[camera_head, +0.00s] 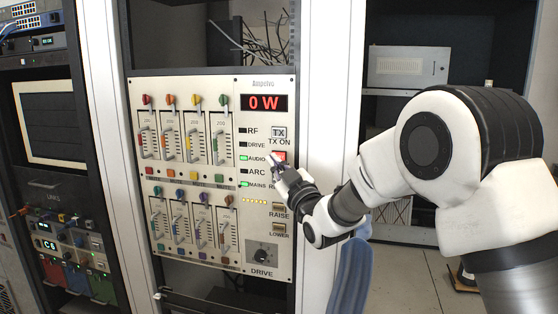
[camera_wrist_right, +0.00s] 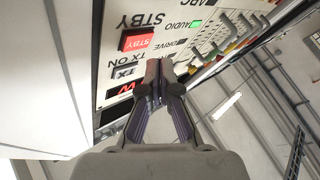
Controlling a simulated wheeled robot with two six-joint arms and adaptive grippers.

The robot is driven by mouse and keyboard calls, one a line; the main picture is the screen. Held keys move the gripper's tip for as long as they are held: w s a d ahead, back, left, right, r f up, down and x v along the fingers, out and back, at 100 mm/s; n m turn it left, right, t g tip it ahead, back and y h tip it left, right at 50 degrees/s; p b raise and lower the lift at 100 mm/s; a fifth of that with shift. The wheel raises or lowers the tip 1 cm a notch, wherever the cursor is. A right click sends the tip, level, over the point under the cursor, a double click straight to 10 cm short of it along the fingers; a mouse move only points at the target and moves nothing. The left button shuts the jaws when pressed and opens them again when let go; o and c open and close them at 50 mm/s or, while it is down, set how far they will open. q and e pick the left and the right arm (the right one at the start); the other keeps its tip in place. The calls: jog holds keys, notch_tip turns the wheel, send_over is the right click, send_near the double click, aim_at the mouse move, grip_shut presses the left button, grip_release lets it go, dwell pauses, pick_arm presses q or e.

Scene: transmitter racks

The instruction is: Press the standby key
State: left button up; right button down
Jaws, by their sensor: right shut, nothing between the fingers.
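The standby key is a red square key on the transmitter panel (camera_head: 185,178). In the head view it (camera_head: 280,156) shows just above my right gripper (camera_head: 277,168), which partly covers it. In the right wrist view the key, lettered STBY (camera_wrist_right: 137,40), lights red. There the shut, empty fingertips of my right gripper (camera_wrist_right: 154,66) show just below and right of the key. I cannot tell whether they touch the panel. My left gripper is not in view.
The TX ON key (camera_head: 279,133) sits above the standby key, under a red 0 W display (camera_head: 264,103). RAISE (camera_head: 279,207) and LOWER (camera_head: 279,228) keys and a DRIVE knob (camera_head: 263,255) are below. Colored handles fill the panel's left side.

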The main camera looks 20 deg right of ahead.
jog(key=s+a, duration=0.1)
jog(key=s+a+b, duration=0.1)
jog(key=s, duration=0.1)
jog(key=shift+s+a, duration=0.15)
dwell(0.6)
notch_tip(320, 180, down, 24)
jog(key=d+m+g+h, duration=0.1)
jog(key=g, duration=0.4)
jog(key=s+d+f+m+g+h, duration=0.15)
jog(key=s+f, duration=0.35)
jog(key=f, duration=0.5)
jog(key=s+d+f+g, duration=0.1)
jog(key=s+f+g, duration=0.3)
jog(key=f, duration=0.7)
jog(key=s+d+f+m+g, duration=0.1)
jog(key=s+f+g, duration=0.2)
jog(key=s+f, duration=0.55)
jog(key=s+f+m+g, duration=0.15)
jog(key=s+f, duration=0.35)
jog(key=s, duration=0.6)
jog(key=s+f+m+g, duration=0.1)
jog(key=s+g, duration=0.5)
jog(key=s, duration=0.9)
jog(key=shift+d+m+h, duration=0.3)
jog(key=shift+m+h, duration=0.15)
jog(key=shift+m, duration=0.45)
